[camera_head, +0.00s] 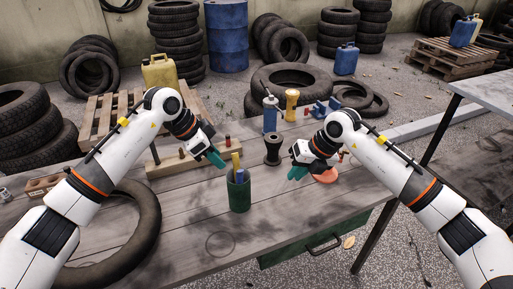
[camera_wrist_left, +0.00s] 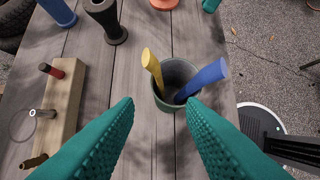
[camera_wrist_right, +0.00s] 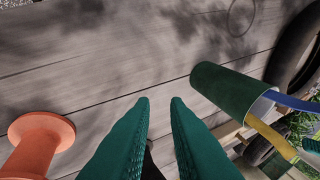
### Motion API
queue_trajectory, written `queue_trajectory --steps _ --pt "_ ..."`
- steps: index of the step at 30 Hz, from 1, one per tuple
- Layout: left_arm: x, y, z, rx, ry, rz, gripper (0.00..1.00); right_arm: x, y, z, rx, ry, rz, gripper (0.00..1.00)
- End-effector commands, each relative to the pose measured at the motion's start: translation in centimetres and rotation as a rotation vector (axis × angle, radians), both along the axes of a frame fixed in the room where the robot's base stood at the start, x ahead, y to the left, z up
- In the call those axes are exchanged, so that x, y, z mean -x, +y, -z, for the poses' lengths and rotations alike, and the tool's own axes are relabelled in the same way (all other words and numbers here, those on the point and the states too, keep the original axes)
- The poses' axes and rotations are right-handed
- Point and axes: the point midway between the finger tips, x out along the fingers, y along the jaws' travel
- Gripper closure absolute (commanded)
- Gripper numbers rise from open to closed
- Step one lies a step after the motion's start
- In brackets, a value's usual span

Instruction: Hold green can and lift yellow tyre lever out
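The green can (camera_head: 239,193) stands upright on the bench, between my two grippers. The yellow tyre lever (camera_head: 235,163) and a blue lever (camera_head: 240,176) stick out of its mouth. In the left wrist view the yellow lever (camera_wrist_left: 152,66) leans to the left rim and the blue lever (camera_wrist_left: 203,79) to the right. My left gripper (camera_head: 218,159) is open and empty, above and beside the can, with the can between and beyond its fingers. My right gripper (camera_head: 295,173) is open and empty, to the right of the can. The can (camera_wrist_right: 228,92) lies right of its fingers.
An orange spool-shaped piece (camera_head: 326,175) sits by my right gripper. A dark spool (camera_head: 273,150) and a blue bottle (camera_head: 270,113) stand behind. A wooden block with pegs (camera_head: 168,164) lies left. A tyre (camera_head: 140,235) lies front left. The bench before the can is clear.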

Motion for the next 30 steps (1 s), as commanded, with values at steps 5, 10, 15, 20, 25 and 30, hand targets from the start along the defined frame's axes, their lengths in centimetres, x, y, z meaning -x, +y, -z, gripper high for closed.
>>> queue_trajectory --steps 5,10,15,20,25,30 --pt "0.0 0.0 0.0 0.000 0.000 0.000 0.64 0.7 7.1 -6.1 0.175 -0.102 -0.098 0.86" --pt "0.0 0.0 0.0 0.000 0.000 0.000 0.64 1.6 10.2 -9.4 0.289 -0.181 -0.119 0.86" --pt "0.0 0.0 0.0 0.000 0.000 0.000 0.64 1.8 11.1 -10.1 0.328 -0.209 -0.119 0.86" --pt "0.0 0.0 0.0 0.000 0.000 0.000 0.64 1.2 11.4 -8.2 0.328 -0.206 -0.121 0.86" --pt "0.0 0.0 0.0 0.000 0.000 0.000 0.64 -0.1 11.7 -5.1 0.328 -0.205 -0.119 0.86" --pt "0.0 0.0 0.0 0.000 0.000 0.000 0.64 -1.2 12.1 -2.2 0.326 -0.205 -0.120 0.86"
